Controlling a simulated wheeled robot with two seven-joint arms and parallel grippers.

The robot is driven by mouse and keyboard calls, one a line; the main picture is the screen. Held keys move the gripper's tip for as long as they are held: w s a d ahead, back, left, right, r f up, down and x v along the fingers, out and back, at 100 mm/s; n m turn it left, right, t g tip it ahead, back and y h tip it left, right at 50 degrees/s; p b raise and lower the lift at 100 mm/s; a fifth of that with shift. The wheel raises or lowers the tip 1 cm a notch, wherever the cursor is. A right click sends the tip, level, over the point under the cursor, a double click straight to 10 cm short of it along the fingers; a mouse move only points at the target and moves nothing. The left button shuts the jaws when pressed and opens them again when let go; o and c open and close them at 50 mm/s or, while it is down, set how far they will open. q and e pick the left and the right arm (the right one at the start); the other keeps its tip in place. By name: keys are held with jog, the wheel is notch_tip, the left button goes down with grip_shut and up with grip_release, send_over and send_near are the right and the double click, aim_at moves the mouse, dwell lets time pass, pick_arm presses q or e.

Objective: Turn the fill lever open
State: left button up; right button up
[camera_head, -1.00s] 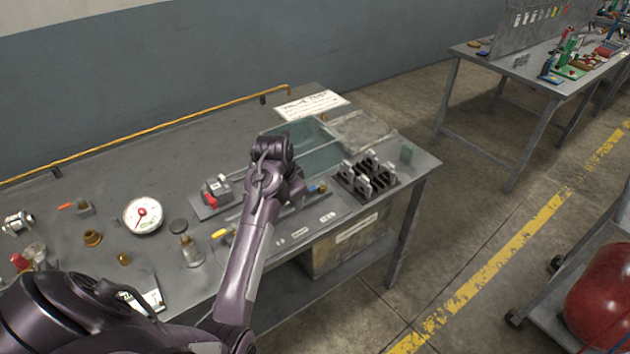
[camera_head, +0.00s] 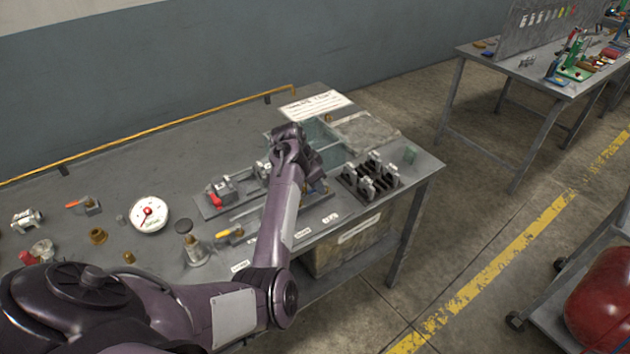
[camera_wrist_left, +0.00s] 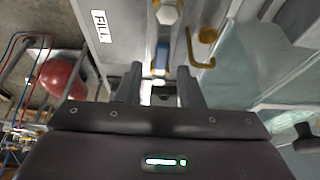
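The fill lever is a blue handle (camera_wrist_left: 161,56) on a valve fitting in the left wrist view, beside a white label (camera_wrist_left: 102,26) reading FILL. In the head view, a small blue part (camera_head: 321,187) shows at the bench's front, partly hidden by my gripper. My left gripper (camera_wrist_left: 160,76) is open. Its two fingers stand apart, with the blue handle in line with the gap, at or just beyond the tips; I cannot tell whether they touch. In the head view, my left gripper (camera_head: 314,178) points down over the valve plate. My right gripper is not in view.
A red-handled valve (camera_head: 216,199) and a yellow lever (camera_head: 231,232) lie left of my forearm. A black rack (camera_head: 371,181) stands close on the right. A clear tank (camera_head: 333,150) is behind the gripper. A brass hook-shaped part (camera_wrist_left: 203,38) is near the right finger.

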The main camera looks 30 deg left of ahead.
pick_arm(q)
jog(key=shift+f, duration=0.1)
grip_shut()
dwell(0.3)
